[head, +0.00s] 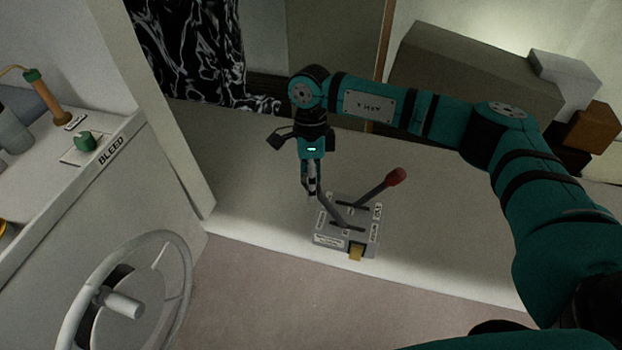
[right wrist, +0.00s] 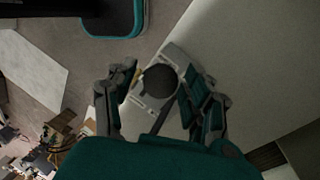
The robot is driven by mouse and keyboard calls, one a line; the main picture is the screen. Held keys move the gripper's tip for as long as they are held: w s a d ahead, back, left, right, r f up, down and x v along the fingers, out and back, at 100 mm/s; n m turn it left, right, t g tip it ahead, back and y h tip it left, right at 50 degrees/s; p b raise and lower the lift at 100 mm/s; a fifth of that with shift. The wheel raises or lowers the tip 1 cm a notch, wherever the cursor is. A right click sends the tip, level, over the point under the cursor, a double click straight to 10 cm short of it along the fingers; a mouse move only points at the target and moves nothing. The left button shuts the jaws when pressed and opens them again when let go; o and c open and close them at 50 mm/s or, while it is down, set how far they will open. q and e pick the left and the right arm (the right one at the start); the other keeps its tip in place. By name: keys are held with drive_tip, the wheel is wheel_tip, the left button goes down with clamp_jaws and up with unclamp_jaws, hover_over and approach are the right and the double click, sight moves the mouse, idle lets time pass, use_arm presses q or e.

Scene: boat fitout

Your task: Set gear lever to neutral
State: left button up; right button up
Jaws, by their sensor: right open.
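A grey control box (head: 325,239) with white labels sits on the pale bench. Two levers rise from it. One lever (head: 374,191) leans up and right to a red knob (head: 396,176). The other lever (head: 331,208) leans up and left, and its top is hidden by my right gripper (head: 312,188) in the head view. In the right wrist view, a round dark knob (right wrist: 160,79) on a lever stands between the two spread fingers of my right gripper (right wrist: 163,92). I cannot tell whether a finger touches it. The label words are too small to read surely.
A white handwheel (head: 178,262) and a panel marked BLEED (head: 111,151) with a green knob (head: 86,141) are at left. A yellow tab (head: 356,252) is on the box front. A large dark box (head: 455,68) stands behind my right arm. The bench around the control box is clear.

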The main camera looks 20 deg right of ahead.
drive_tip(key=shift+s, duration=0.1)
clamp_jaws()
use_arm(q)
drive_tip(key=shift+w, duration=0.3)
use_arm(e)
drive_tip(key=shift+s+d+r+t+y+b, duration=0.3)
drive_tip(key=shift+d+y+b, duration=0.1)
drive_tip(key=shift+d+b, duration=0.25)
use_arm(q)
wheel_tip(320, 180, down, 10)
drive_tip(key=s+d+b, duration=0.1)
drive_tip(key=b, duration=0.7)
drive_tip(key=shift+b, duration=0.3)
use_arm(e)
drive_tip(key=s+d+r+t+y, duration=0.2)
drive_tip(key=s+d+t+y, duration=0.1)
drive_tip(key=d, duration=0.3)
drive_tip(key=shift+s+d+n+y, duration=0.25)
drive_tip(key=shift+s+n+y, duration=0.15)
drive_tip(key=shift+s+y, duration=0.35)
drive_tip(key=shift+r, duration=0.1)
